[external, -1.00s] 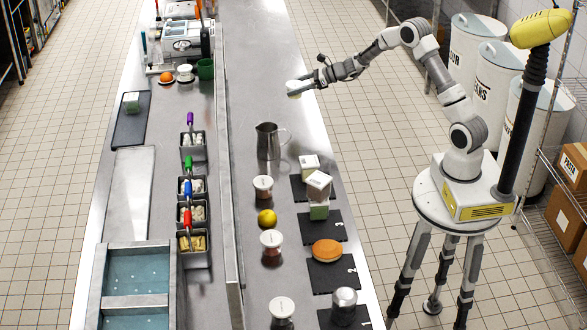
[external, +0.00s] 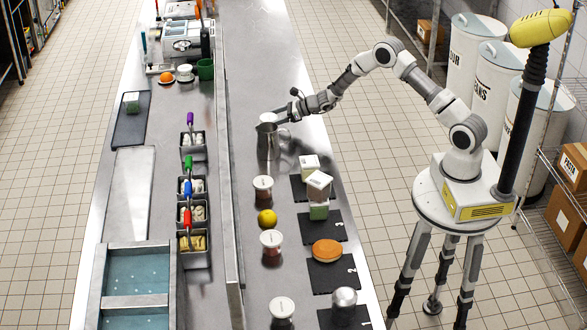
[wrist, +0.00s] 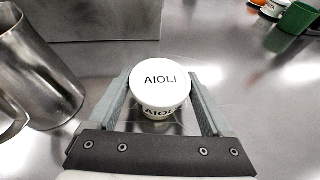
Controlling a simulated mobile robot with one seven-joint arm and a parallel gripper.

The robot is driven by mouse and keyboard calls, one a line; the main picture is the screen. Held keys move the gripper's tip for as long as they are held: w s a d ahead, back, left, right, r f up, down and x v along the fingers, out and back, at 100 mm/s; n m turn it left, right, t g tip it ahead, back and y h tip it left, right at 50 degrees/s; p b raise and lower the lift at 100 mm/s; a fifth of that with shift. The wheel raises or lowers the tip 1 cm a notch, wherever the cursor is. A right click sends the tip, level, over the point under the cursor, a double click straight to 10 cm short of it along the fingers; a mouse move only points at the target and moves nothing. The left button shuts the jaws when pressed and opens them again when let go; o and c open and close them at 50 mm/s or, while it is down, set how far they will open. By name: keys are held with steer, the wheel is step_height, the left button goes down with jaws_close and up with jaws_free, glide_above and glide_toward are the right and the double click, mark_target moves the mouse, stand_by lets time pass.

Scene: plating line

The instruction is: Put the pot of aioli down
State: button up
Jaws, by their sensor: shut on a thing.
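The pot of aioli (wrist: 158,78) is a small white pot with a lid labelled AIOLI. In the wrist view it sits between the two fingers of my gripper (wrist: 160,92), which is shut on it. In the external view the pot (external: 267,118) shows as a white top at the end of my gripper (external: 276,116), just beyond and partly behind the steel pitcher (external: 268,143). The pot's base is hidden there, so I cannot tell whether it touches the counter (external: 262,70).
The pitcher (wrist: 38,72) stands close on the left in the wrist view. A green cup (wrist: 299,20) is far off at upper right. The raised counter edge (external: 228,150) runs along the left. Jars, a lemon (external: 267,217) and dark mats (external: 330,276) lie nearer; the counter beyond is clear.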

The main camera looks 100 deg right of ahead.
steer(key=shift+f, duration=0.2)
steer(key=o, duration=1.2)
steer(key=shift+o, duration=0.2)
steer(key=shift+r, duration=0.2)
steer(key=v, duration=1.2)
steer(key=shift+f+b, duration=0.1)
steer(key=shift+b, duration=0.2)
